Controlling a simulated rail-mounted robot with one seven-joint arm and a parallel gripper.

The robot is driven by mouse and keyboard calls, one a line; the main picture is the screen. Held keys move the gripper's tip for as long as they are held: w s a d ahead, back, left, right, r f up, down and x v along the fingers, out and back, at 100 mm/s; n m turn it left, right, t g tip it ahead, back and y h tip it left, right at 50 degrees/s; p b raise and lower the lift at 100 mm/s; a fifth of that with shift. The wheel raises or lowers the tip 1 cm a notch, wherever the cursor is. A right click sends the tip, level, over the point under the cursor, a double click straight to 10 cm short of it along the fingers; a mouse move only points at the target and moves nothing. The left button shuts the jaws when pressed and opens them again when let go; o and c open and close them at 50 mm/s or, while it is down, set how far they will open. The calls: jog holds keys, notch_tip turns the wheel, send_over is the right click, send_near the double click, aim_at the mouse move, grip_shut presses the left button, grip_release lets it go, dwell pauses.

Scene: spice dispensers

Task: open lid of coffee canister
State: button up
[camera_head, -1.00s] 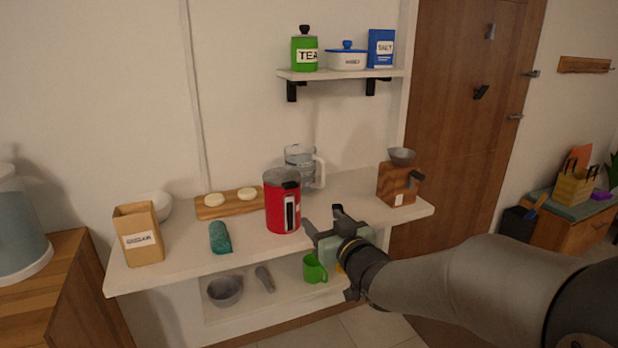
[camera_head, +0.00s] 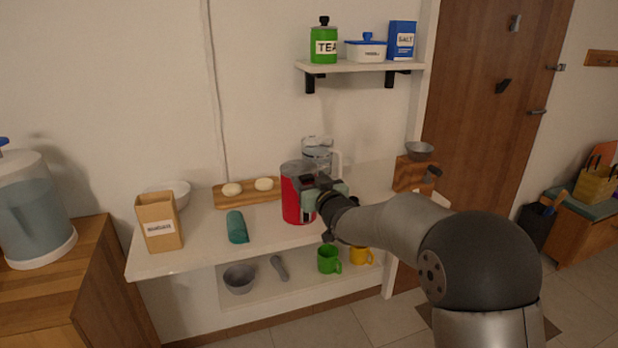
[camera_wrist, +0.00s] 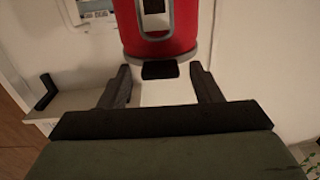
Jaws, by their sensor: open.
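A red canister (camera_head: 291,207) with a silver-framed window stands upright on the white counter; no label on it is readable. I take it for the coffee canister. My gripper (camera_head: 315,190) is in front of its right side and hides part of it in the head view. In the wrist view the canister (camera_wrist: 168,30) fills the top middle, with a black tab (camera_wrist: 160,70) at its near edge. My open gripper (camera_wrist: 160,78) has one finger on each side of that tab, with gaps left and right. I cannot tell how far the tab is from the fingers in depth.
A clear jug (camera_head: 318,152) stands close behind the canister. Mugs (camera_head: 328,260) sit on the lower shelf. A wall shelf (camera_head: 350,67) hangs above.

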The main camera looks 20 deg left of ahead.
jog(key=shift+w+a, duration=0.4)
